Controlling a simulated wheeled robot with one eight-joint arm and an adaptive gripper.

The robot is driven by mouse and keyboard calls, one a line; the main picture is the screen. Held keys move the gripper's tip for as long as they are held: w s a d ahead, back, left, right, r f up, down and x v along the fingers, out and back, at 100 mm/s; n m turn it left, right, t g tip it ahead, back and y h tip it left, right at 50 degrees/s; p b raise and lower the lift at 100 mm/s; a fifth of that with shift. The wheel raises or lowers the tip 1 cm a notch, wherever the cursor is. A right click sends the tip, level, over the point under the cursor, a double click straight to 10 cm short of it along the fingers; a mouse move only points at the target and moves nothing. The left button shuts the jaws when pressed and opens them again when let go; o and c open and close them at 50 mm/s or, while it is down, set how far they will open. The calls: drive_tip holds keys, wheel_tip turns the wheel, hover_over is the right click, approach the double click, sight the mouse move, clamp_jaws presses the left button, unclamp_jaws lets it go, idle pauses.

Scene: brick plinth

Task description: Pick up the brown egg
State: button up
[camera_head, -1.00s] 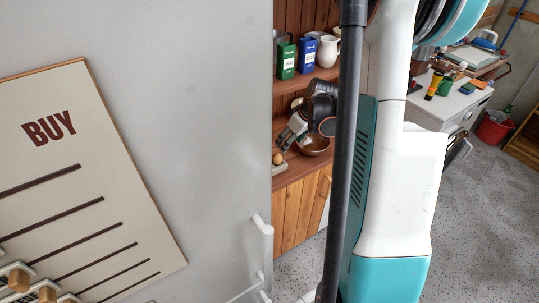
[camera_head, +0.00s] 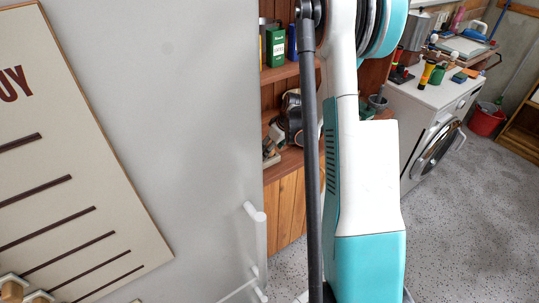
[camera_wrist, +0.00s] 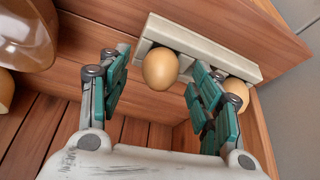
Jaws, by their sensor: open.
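In the wrist view a brown egg (camera_wrist: 160,68) sits at a pale egg holder (camera_wrist: 222,47) on the wooden shelf. My gripper (camera_wrist: 161,72) is open, with one teal-padded finger to the left of this egg and one to its right. No finger visibly touches it. A second, similar tan egg (camera_wrist: 237,92) is farther right, partly behind the right finger. In the head view my gripper (camera_head: 272,142) is small and low over the shelf by the holder (camera_head: 271,161); the eggs cannot be made out clearly there.
A glossy brown bowl (camera_wrist: 25,38) stands left of the gripper in the wrist view. A green tin (camera_head: 276,47) is on the shelf above. A grey panel (camera_head: 190,120) with a handle (camera_head: 256,235) blocks the head view's left. A washing machine (camera_head: 432,130) stands at right.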

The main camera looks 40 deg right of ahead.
drive_tip(key=shift+w+f, duration=0.2)
drive_tip(key=shift+f, duration=0.25)
drive_tip(key=shift+r, duration=0.1)
drive_tip(key=c, duration=0.8)
